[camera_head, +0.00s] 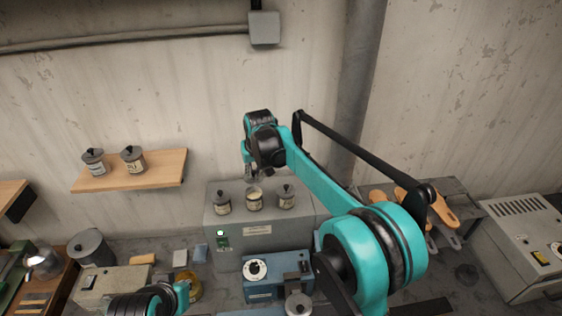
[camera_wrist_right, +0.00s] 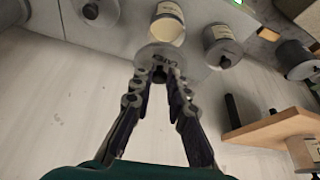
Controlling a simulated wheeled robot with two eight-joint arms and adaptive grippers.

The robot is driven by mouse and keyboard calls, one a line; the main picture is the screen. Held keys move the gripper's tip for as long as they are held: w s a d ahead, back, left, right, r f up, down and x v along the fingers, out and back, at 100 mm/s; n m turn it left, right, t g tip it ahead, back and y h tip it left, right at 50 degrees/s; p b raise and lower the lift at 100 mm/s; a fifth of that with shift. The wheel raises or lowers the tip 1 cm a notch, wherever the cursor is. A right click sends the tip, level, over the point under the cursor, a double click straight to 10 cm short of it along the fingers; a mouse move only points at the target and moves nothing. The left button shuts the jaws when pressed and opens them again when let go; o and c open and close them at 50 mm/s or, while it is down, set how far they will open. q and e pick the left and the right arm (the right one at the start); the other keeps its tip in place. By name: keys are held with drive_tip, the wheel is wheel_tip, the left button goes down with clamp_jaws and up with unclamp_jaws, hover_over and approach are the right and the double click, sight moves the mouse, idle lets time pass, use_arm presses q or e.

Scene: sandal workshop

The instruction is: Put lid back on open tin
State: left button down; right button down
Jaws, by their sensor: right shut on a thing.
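My right gripper (camera_head: 252,173) is above the middle tin, fingers pointing down. In the right wrist view the gripper (camera_wrist_right: 159,76) is shut on the knob of a round grey lid (camera_wrist_right: 150,54). The open tin (camera_head: 255,203) stands upright on a grey cabinet, its pale contents showing. In the right wrist view the open tin (camera_wrist_right: 167,28) is just beyond the lid, which overlaps its edge in the picture; I cannot tell whether they touch. The lid is hard to make out in the head view. My left gripper's fingers are not visible.
Lidded tins flank the open one closely, left (camera_head: 223,206) and right (camera_head: 286,200), on the grey cabinet (camera_head: 285,227). Two more tins stand on a wooden shelf (camera_head: 150,178) at left. A blue device (camera_head: 275,287) stands in front. Sandals (camera_head: 440,208) lie at right.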

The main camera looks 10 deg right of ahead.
sight(254, 182)
drive_tip(key=shift+s+a+f+b, duration=0.15)
drive_tip(key=shift+a+f+b, duration=0.25)
drive_tip(key=shift+f, duration=0.1)
wheel_tip(254, 182, down, 4)
drive_tip(key=shift+d+f+b, duration=0.1)
drive_tip(key=shift+d+b, duration=0.05)
drive_tip(key=shift+b, duration=1.1)
drive_tip(key=shift+f+b, duration=0.4)
drive_tip(key=shift+f, duration=0.2)
drive_tip(key=shift+f+b, duration=0.1)
drive_tip(key=shift+b, duration=0.3)
idle(0.4)
idle(0.3)
